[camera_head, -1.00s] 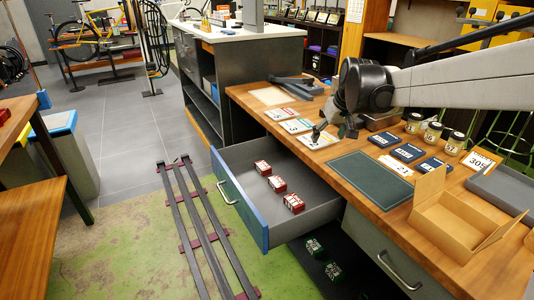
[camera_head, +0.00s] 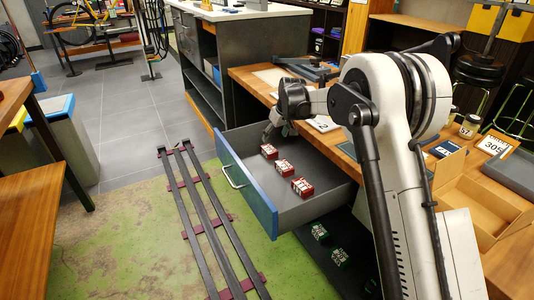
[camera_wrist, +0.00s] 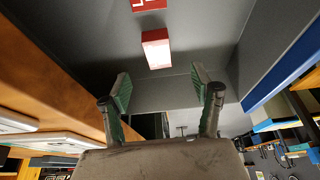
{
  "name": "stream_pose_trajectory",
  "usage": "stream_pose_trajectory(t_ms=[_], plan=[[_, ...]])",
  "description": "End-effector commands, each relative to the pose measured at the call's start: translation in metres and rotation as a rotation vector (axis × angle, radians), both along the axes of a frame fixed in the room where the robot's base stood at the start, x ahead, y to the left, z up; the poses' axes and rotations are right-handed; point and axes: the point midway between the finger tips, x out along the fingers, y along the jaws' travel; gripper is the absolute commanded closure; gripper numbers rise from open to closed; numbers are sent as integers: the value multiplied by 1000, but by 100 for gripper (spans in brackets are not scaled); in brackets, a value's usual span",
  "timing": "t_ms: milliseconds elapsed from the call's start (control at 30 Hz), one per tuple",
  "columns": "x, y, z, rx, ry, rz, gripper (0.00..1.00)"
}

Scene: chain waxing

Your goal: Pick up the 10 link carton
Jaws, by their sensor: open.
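Three small red cartons with white labels stand in a row in the open drawer (camera_head: 328,196): a far one (camera_head: 269,151), a middle one (camera_head: 285,167) and a near one (camera_head: 302,187). Two green cartons, (camera_head: 319,232) and (camera_head: 340,257), lie lower down beneath the drawer. I cannot read which carton is marked 10 link. My gripper (camera_head: 271,132) is open and empty at the drawer's far end, just beyond the far red carton. In the wrist view, one red carton (camera_wrist: 156,48) shows ahead of the spread fingers (camera_wrist: 162,90), apart from them, with part of another at the top edge.
The drawer's blue front (camera_head: 248,190) and grey walls surround the red cartons. The wooden worktop (camera_head: 345,150) lies to the right, with cards, a jar (camera_head: 469,127) and an open cardboard box (camera_head: 480,205). Dark rails (camera_head: 205,215) lie on the floor at left.

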Motion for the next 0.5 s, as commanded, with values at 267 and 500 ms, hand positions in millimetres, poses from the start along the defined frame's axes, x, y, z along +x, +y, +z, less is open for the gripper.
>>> stream_pose_trajectory(t_ms=[267, 500], plan=[[17, 11, -48, 0, 0, 0, 40], [22, 15, -62, 1, -1, 0, 40]])
